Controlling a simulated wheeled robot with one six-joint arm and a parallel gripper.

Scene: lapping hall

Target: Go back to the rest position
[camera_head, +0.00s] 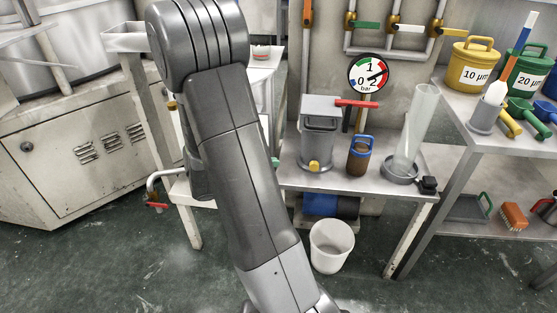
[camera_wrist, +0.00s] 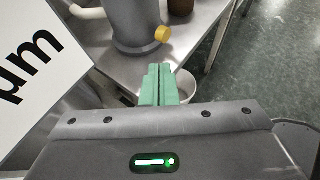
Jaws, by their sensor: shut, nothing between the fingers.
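My gripper (camera_wrist: 160,86) shows in the wrist view with its two green fingers together and nothing between them. It hangs in front of a metal bench (camera_wrist: 195,40). A grey vessel with a yellow knob (camera_wrist: 133,25) stands on the bench just beyond the fingertips, apart from them. In the head view my arm crosses the middle of the picture from top to bottom, and my gripper is out of sight there.
In the head view the bench (camera_head: 330,183) holds the grey vessel (camera_head: 318,146), a brown bottle with a blue handle (camera_head: 360,158) and a clear cylinder (camera_head: 412,130). A white bucket (camera_head: 331,247) stands on the floor. A shelf (camera_head: 455,106) with pails is at right. Open floor lies in front.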

